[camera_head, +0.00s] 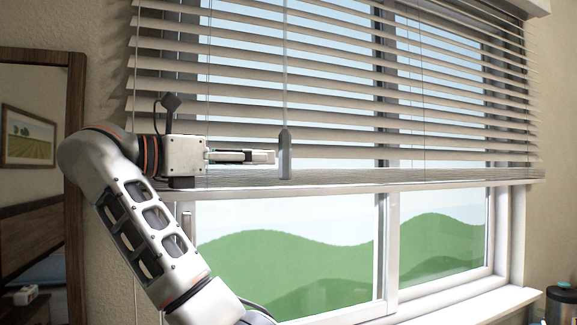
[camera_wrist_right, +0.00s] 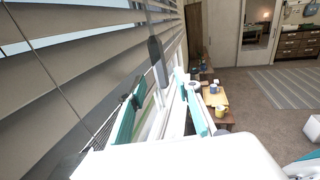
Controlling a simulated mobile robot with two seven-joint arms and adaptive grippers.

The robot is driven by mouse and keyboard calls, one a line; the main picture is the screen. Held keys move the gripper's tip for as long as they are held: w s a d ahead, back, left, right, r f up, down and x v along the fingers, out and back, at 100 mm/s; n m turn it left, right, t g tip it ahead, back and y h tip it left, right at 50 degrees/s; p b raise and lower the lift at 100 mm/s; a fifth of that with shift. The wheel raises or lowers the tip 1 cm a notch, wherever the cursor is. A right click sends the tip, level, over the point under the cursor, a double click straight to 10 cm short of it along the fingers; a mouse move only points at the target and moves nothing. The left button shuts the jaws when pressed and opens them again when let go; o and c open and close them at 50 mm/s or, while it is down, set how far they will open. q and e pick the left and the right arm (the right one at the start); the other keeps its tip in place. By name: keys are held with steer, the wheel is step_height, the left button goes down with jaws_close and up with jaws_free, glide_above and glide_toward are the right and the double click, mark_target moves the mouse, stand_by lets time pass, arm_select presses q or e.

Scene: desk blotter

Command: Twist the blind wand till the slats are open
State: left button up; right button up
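The blind wand hangs down in front of the blind, with a thick grey handle (camera_head: 285,155) at its lower end. The handle also shows in the wrist view (camera_wrist_right: 156,60), upright, just beyond and between the fingertips. The blind's slats (camera_head: 330,95) are tilted, with bands of sky showing between them. My right gripper (camera_head: 272,156) reaches in level from the left, its tips right beside the handle. In the wrist view its teal-padded fingers (camera_wrist_right: 163,95) are spread apart with nothing held between them. My left gripper is in neither view.
The blind's bottom rail (camera_head: 430,177) hangs just below the gripper's height, with the window (camera_head: 290,255) behind. Thin lift cords run down through the slats. A framed mirror (camera_head: 75,200) stands at left. A dark canister (camera_head: 562,303) is at the lower right.

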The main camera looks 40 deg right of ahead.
mark_target(280, 158)
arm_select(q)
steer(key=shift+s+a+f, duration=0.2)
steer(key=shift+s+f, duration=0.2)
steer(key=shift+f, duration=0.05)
arm_select(e)
steer(key=shift+w+d, duration=0.15)
steer(key=shift+d, duration=3.7)
steer(key=shift+c, duration=0.5)
